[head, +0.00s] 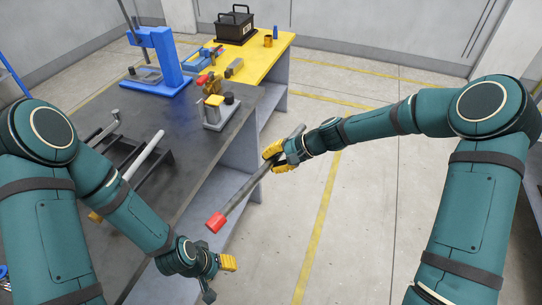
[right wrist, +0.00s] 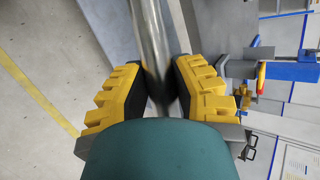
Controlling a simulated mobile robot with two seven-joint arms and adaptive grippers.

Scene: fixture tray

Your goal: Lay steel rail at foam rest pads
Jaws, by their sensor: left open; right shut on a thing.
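The steel rail (head: 243,192) is a long grey bar with a red end (head: 215,222). My right gripper (head: 275,158) is shut on it near its upper part and holds it in the air beside the dark bench's right edge, slanting down to the left. In the right wrist view the rail (right wrist: 151,45) runs between the yellow-ridged fingers (right wrist: 161,98). My left gripper (head: 221,277) is open and empty, low in front of the bench, below the red end. I cannot make out the foam rest pads; my left arm covers part of the bench.
The dark bench (head: 185,138) carries a blue press (head: 168,58), a small grey fixture (head: 215,112) and a pale bar (head: 143,155) by a black rack. A yellow bench (head: 262,62) with a black toolbox (head: 234,25) stands behind. The floor on the right is clear.

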